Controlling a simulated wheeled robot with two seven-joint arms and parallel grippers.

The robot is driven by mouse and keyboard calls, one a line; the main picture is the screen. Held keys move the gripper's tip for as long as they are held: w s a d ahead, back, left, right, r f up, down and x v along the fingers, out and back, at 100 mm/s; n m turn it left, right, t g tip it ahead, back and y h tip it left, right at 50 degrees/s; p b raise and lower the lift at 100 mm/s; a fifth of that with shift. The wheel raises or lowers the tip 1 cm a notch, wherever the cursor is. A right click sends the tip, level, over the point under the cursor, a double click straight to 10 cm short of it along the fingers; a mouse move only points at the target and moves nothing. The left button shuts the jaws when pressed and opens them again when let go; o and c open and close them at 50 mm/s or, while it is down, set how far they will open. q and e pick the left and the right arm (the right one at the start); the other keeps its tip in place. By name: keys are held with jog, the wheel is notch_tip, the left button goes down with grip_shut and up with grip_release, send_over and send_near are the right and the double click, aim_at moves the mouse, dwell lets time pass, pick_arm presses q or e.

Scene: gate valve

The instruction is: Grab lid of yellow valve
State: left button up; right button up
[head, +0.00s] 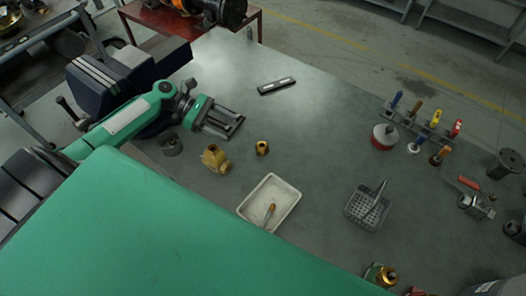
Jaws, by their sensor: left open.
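The yellow valve body (215,159) stands on the grey workbench, left of the middle. A small yellow round piece with a dark opening (262,148) stands apart to its right; it looks like the valve's lid, but it is too small to be sure. My left gripper (234,124) is open and empty. It is just beyond the valve body and up-left of the small yellow piece, touching neither as far as I can see. My right gripper is not in view.
A white tray (286,194) with a brush (269,214) lies nearer. A dark ring-shaped part (171,144) is left of the valve. A level (276,86) lies farther back. A grey basket (365,213) and a screwdriver rack (420,124) are right. The bench middle is clear.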

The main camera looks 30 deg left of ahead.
aim_at(257, 144)
pick_arm(q)
jog(key=shift+f+b, duration=0.3)
jog(key=shift+f, duration=0.4)
jog(key=p+x, duration=0.1)
jog(key=x, duration=0.7)
jog(key=shift+d+p, duration=0.25)
jog(key=shift+p, duration=0.1)
jog(key=p+x, duration=0.1)
jog(key=x, duration=0.3)
jog(key=shift+w+d+f+p, duration=0.1)
jog(key=shift+w+f+p, duration=0.1)
jog(key=shift+f+p, duration=0.1)
jog(key=shift+d+f, duration=0.25)
jog(key=shift+d, duration=0.1)
jog(key=c, duration=0.9)
jog(key=shift+c, duration=0.9)
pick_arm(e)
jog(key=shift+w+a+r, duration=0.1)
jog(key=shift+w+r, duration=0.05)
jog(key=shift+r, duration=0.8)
pick_arm(q)
jog(key=shift+r, duration=0.1)
